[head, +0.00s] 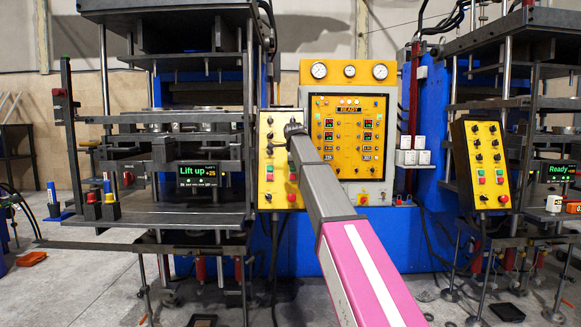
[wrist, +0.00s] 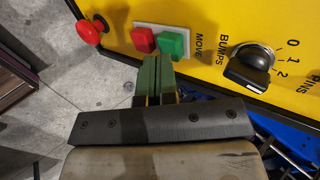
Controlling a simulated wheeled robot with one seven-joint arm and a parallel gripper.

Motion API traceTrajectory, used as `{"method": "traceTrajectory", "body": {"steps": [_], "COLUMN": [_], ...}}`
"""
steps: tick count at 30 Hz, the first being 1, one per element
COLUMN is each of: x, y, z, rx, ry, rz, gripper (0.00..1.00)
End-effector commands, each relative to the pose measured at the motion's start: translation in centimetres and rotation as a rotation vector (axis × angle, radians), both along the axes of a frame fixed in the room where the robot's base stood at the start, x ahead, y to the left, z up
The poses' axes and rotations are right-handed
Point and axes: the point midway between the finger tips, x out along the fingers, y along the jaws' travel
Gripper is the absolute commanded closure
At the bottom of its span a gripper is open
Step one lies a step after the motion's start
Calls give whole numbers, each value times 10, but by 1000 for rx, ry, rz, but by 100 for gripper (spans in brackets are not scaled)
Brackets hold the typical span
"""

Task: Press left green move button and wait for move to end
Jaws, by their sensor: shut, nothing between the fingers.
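The left yellow control panel (head: 268,188) stands beside the left press, partly hidden by my arm. In the wrist view, the green MOVE button (wrist: 175,43) sits on this yellow panel, right of a square red button (wrist: 143,40). My gripper (wrist: 158,61) is shut and empty, its green fingers together. Its fingertips are just below the green button in the picture and overlap its lower edge; I cannot tell whether they touch it. The left press's display (head: 197,175) reads "Lift up" with +25.
A red mushroom button (wrist: 90,33) is at the panel's left edge, and a black BUMPS knob (wrist: 250,68) is to the right. The central panel (head: 348,140) reads READY. A right yellow panel (head: 481,160) and a display reading "Ready" (head: 561,172) are further right.

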Motion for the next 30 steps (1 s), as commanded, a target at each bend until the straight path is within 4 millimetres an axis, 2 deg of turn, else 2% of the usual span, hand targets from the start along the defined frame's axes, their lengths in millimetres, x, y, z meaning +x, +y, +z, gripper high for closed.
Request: {"method": "traceTrajectory", "body": {"steps": [2, 9, 15, 21, 30], "x": [-13, -42, -59, -66, -67], "y": [-7, -5, -4, -4, -4], "z": [7, 50, 73, 83, 84], "rx": [0, 0, 0, -1, -1], "ry": [-2, -2, -1, 0, 0], "rz": [0, 1, 1, 1, 1], "gripper": [100, 100, 100, 100, 100]}}
